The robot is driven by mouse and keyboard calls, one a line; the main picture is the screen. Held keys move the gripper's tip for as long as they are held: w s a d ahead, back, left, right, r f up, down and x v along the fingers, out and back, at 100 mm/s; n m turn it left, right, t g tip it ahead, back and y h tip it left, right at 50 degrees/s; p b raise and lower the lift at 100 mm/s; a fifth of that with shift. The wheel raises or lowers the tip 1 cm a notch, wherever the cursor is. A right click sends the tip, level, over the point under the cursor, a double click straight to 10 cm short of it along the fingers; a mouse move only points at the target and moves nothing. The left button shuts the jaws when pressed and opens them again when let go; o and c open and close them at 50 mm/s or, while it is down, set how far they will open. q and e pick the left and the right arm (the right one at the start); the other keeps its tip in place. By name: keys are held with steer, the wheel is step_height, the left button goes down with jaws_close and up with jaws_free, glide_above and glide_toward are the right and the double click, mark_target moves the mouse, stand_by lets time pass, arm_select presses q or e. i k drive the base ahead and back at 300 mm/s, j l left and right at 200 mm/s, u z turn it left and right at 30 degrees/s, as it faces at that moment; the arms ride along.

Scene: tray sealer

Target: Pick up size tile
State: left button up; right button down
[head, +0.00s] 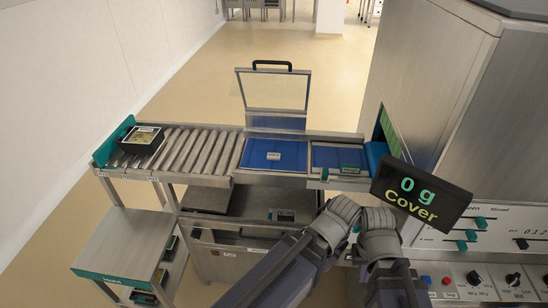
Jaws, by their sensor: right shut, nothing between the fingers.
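A small pale tile with a label too small to read (273,155) lies on the blue plate (258,162) in the middle of the conveyor line. I cannot tell for sure that it is the size tile. Another small dark green piece with a label (349,168) lies at the front of the blue bed to its right. My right gripper (377,214) is shut and empty in front of the machine, below the display. My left gripper (338,212) is close beside it on the left; its fingertips are not clear. Both are apart from the pale tile.
A black display (421,197) reading "0 g Cover" stands near my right gripper. A filled black tray (141,140) sits on the rollers (190,150) at the left. A raised clear lid (274,90) stands behind the blue plate. The steel machine (440,90) blocks the right. A side stand (122,245) is at lower left.

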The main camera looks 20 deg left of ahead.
mark_target(271, 156)
steer(key=j+z, duration=0.2)
steer(key=j, duration=0.2)
steer(key=k+j+z, duration=0.1)
steer(key=j+z, duration=0.15)
steer(key=k+j+z, duration=0.2)
steer(key=j, duration=0.3)
steer(key=j+z, duration=0.2)
steer(key=j, duration=0.15)
steer(key=k+j+z, duration=0.1)
steer(key=j+z, duration=0.15)
steer(key=j, duration=0.1)
